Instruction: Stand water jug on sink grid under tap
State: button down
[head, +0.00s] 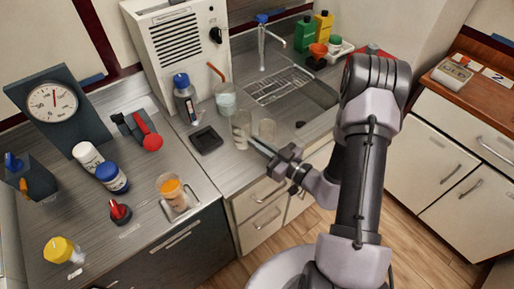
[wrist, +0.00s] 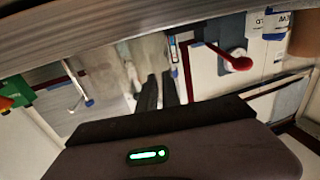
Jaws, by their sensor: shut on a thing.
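A clear, colourless vessel, seemingly the water jug (head: 241,124), stands upright in front of the sink in the head view. My gripper (head: 254,144) reaches it from the right, low on its side, and is shut on it. In the wrist view my gripper's dark fingers (wrist: 158,92) lie against a blurred translucent body (wrist: 150,52). I cannot tell whether the jug's base touches the counter. The sink grid (head: 280,84) lies bare in the sink behind. The blue-topped tap (head: 262,42) stands at its back edge.
A second clear vessel (head: 267,129) stands close right of the jug. A beaker with pale liquid and an orange rod (head: 226,100), a blue-capped bottle (head: 185,98) and a dark square tray (head: 206,139) are at left. Green (head: 304,35) and yellow bottles (head: 323,26) stand behind the sink.

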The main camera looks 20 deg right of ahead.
jog(key=shift+w+f, duration=0.1)
jog(key=shift+f, duration=0.05)
jog(key=c, duration=1.5)
grip_release()
jog(key=shift+c, duration=0.2)
